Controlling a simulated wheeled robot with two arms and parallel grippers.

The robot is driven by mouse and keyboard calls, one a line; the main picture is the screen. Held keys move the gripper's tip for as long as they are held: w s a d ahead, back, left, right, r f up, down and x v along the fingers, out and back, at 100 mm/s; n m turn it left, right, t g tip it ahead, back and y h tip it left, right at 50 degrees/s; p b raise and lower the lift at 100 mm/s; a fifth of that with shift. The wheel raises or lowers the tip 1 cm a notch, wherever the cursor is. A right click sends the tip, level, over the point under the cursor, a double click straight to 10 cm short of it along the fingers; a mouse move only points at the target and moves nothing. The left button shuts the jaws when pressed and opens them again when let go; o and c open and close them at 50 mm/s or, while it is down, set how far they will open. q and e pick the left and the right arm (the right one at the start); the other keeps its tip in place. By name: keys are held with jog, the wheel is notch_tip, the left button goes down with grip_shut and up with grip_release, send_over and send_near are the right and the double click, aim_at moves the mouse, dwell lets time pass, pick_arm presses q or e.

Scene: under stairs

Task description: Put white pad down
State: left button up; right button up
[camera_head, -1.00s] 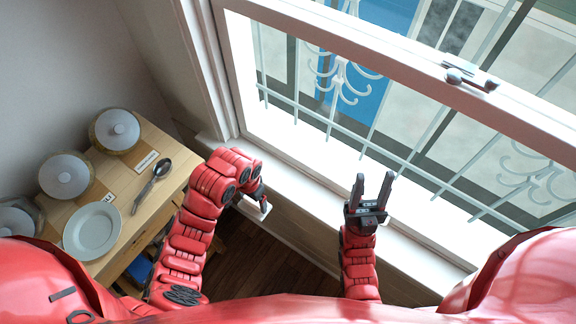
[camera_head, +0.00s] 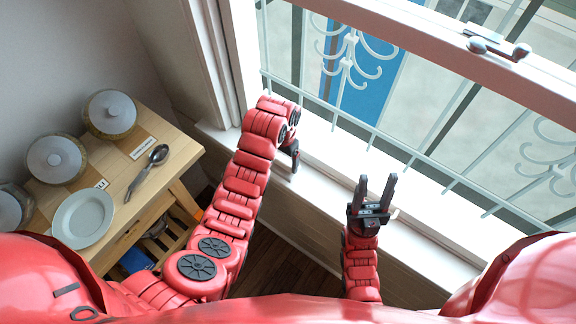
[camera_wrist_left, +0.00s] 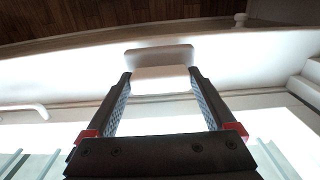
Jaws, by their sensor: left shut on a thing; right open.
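The white pad (camera_wrist_left: 160,79) is a small pale block between the fingertips of my left gripper (camera_wrist_left: 160,88) in the left wrist view. The gripper is shut on it, with the pad over the white window sill (camera_wrist_left: 70,72). A grey shape just beyond the pad looks like its shadow; I cannot tell whether the pad touches the sill. In the head view my left gripper (camera_head: 294,163) points down over the sill (camera_head: 325,180), and the pad cannot be made out against the white. My right gripper (camera_head: 375,205) is open and empty, its fingers pointing up in the picture.
The window frame (camera_head: 430,40) and white bars (camera_head: 410,150) stand behind the sill. At the left, a wooden table (camera_head: 165,165) holds a plate (camera_head: 83,218), a spoon (camera_head: 147,172) and several lidded pots (camera_head: 110,113). The sill between my grippers looks clear.

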aim_at(288, 161)
pick_arm(q)
jog(key=shift+w+d+r, duration=0.15)
jog(key=shift+w+d, duration=0.05)
jog(key=shift+w, duration=0.1)
jog(key=shift+w+d+p, duration=0.3)
jog(key=shift+p, duration=0.1)
jog(key=shift+w+d+p, duration=0.15)
jog(key=shift+p, duration=0.15)
notch_tip(288, 161, down, 2)
jog(key=shift+f+p, duration=0.15)
jog(key=shift+p, duration=0.5)
jog(key=shift+f, duration=0.45)
jog(key=o, duration=1)
jog(key=shift+w+f, duration=0.1)
jog(key=shift+f, duration=0.1)
